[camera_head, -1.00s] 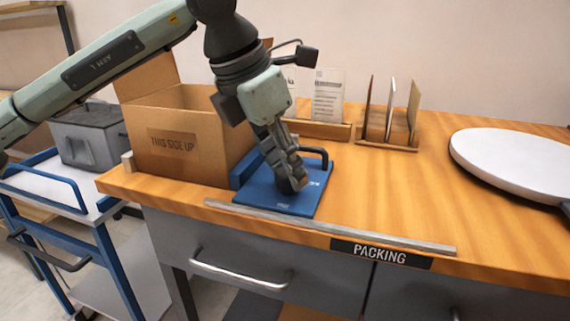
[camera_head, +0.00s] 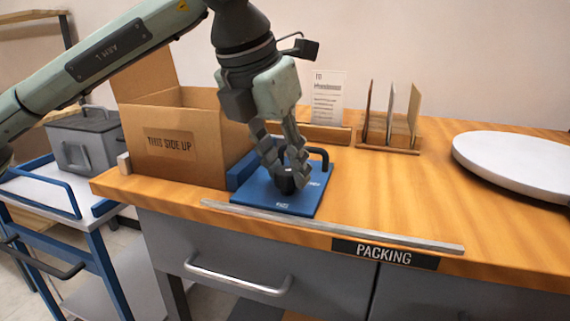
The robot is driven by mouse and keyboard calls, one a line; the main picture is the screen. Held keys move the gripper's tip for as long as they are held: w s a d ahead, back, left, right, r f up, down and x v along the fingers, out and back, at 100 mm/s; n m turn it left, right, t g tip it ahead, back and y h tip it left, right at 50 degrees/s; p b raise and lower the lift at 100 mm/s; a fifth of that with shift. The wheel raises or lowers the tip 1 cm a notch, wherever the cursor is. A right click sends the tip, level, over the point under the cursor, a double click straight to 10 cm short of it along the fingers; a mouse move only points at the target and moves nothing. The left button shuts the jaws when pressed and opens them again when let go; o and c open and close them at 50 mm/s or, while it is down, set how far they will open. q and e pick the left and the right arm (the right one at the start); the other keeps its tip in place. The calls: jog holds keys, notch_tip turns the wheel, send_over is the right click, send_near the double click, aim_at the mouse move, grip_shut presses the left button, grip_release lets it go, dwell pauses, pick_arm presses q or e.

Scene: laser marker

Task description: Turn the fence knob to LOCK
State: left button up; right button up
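A blue fixture plate (camera_head: 258,198) lies on the wooden packing bench, with a blue upright side and a black bar handle (camera_head: 322,155) at its back right. A small dark knob (camera_head: 284,182) stands on the plate. My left gripper (camera_head: 286,180) points down over the plate with its two fingers on either side of the knob. The fingers are spread around it; whether they touch it I cannot tell. White print shows on the plate, too small to read. My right gripper is not in view.
An open cardboard box (camera_head: 178,150) stands just left of the plate. A wooden rack (camera_head: 388,140) with upright boards and a card stand (camera_head: 327,105) are behind. A white round disc (camera_head: 515,160) is at right. A grey strip (camera_head: 330,227) lies along the front edge.

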pick_arm(q)
jog(key=o, duration=0.4)
jog(key=v, duration=1.2)
